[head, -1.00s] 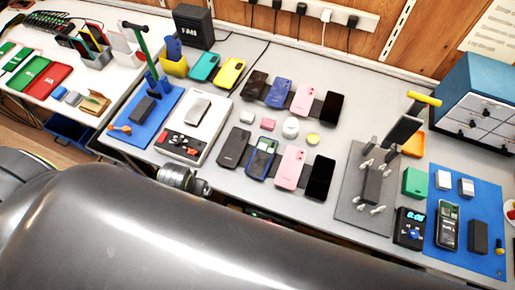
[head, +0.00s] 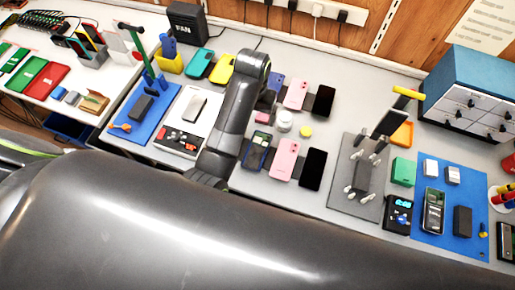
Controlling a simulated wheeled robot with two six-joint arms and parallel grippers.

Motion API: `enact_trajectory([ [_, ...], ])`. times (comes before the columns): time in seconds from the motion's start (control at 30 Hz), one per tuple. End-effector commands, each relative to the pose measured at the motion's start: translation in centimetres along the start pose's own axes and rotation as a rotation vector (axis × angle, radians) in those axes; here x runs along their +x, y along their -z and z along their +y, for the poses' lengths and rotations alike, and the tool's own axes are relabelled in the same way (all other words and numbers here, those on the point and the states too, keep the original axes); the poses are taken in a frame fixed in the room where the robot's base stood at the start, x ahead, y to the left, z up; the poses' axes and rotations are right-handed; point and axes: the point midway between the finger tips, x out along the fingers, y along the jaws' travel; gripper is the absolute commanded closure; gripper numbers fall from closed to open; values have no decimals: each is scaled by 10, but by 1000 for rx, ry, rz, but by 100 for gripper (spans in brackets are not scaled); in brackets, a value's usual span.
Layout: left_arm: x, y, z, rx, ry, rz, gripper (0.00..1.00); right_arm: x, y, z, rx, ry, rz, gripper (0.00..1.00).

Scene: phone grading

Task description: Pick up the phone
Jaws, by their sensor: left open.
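Phones lie flat in two rows on the grey bench. The back row shows a blue phone (head: 277,84), partly covered by my left arm, a pink phone (head: 297,94) and a black phone (head: 323,101). The front row shows a dark blue phone with green on it (head: 256,150), a pink phone (head: 285,159) and a black phone (head: 313,169). My left arm hides the dark phones at the left of both rows. My left gripper (head: 266,103) is open, small and mostly hidden by its wrist, near the back row's blue phone. My right gripper is out of view.
A small pink box (head: 262,117), a white round tub (head: 284,121) and a yellow disc (head: 305,131) lie between the rows. A grey fixture plate (head: 352,200) stands right, before a blue mat (head: 462,235).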

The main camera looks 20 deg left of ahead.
Motion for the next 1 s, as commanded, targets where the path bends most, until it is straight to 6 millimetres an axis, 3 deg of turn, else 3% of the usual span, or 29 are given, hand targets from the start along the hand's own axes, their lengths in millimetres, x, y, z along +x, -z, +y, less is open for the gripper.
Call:
enact_trajectory([
  [0.17,1,6,8,12,0,-14,11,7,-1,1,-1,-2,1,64],
  [0.57,51,6,8,11,0,-13,11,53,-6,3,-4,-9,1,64],
  [0.6,55,5,8,11,0,-19,11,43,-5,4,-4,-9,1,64],
  [0.8,95,4,8,12,0,-17,11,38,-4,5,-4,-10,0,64],
  [1.0,114,5,8,11,0,-13,11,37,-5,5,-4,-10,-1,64],
])
